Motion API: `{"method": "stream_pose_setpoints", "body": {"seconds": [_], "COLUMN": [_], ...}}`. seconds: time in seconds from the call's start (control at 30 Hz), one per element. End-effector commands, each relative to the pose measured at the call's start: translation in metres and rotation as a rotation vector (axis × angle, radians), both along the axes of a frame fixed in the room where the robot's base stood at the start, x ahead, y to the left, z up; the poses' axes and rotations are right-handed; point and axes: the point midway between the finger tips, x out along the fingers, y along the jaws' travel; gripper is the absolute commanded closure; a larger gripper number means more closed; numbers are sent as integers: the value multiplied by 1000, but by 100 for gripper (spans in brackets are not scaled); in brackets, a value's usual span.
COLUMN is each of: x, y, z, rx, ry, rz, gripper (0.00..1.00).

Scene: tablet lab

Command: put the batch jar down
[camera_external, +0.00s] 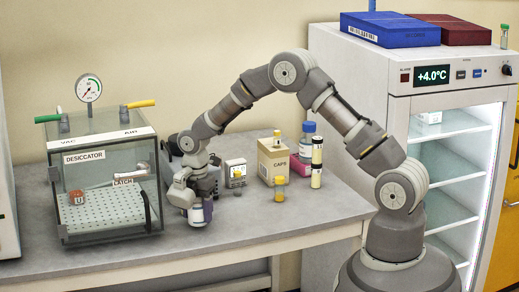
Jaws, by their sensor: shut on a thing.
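The batch jar (197,215) is a small white jar with a dark blue band. It is upright, at or just above the grey bench top near the front edge, to the right of the desiccator; I cannot tell whether its base touches the bench. My gripper (190,196) is shut on the jar from above and hides its upper part.
The glass desiccator (105,180) with a gauge stands at left. Behind and right of my gripper are a small device (236,173), a caps box (273,160) and several bottles. The bench (290,220) is clear at front right. A lit fridge (455,150) stands at right.

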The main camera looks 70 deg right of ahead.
Motion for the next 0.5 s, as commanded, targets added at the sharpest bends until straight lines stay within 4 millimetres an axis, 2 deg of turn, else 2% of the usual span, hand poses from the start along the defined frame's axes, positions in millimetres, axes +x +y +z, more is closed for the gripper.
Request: {"method": "stream_pose_setpoints", "body": {"seconds": [0.07,0.4,0.43,0.5], "x": [0,0,0,0], "y": [0,0,0,0], "z": [-10,-12,-12,-11], "rx": [0,0,0,0], "ry": [-1,-1,-1,-1], "rz": [0,0,0,0], "gripper": [75,75,35,19]}}
